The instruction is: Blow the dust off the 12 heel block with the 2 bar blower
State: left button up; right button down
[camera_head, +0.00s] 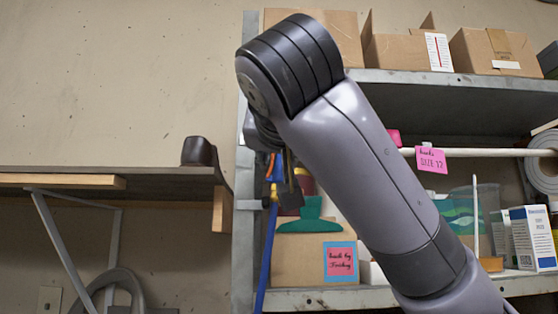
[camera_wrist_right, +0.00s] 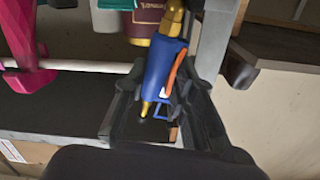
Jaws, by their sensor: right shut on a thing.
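A dark, rounded heel block (camera_head: 200,152) stands on the wall shelf at the left in the head view, near the shelf's right end. No number can be read on it. My right gripper (camera_head: 287,190) is to its right and a little lower, partly hidden by my arm. In the right wrist view the gripper (camera_wrist_right: 160,105) is shut on a blue blower (camera_wrist_right: 160,68) with an orange lever, a brass fitting and a brass nozzle tip. A blue hose (camera_head: 269,245) hangs below the gripper in the head view. My left gripper is not in view.
The wall shelf (camera_head: 75,182) has a wooden edge and a bracket below. A metal rack (camera_head: 440,92) behind my arm holds cardboard boxes (camera_head: 405,52), a pink SIZE 12 tag (camera_head: 431,160) on a white rod, and white-blue boxes (camera_head: 532,238). A gap separates shelf and rack.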

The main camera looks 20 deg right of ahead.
jog(key=shift+s+a+r, duration=0.1)
jog(key=shift+a, duration=0.15)
jog(key=shift+s+b, duration=0.3)
jog(key=shift+b, duration=0.05)
jog(key=shift+s+a+b, duration=0.45)
jog(key=shift+s+a, duration=0.4)
jog(key=shift+s, duration=0.25)
jog(key=b, duration=0.8)
send_near(272, 156)
jog(key=v, duration=0.4)
jog(key=shift+s+d, duration=0.15)
jog(key=shift+d, duration=0.15)
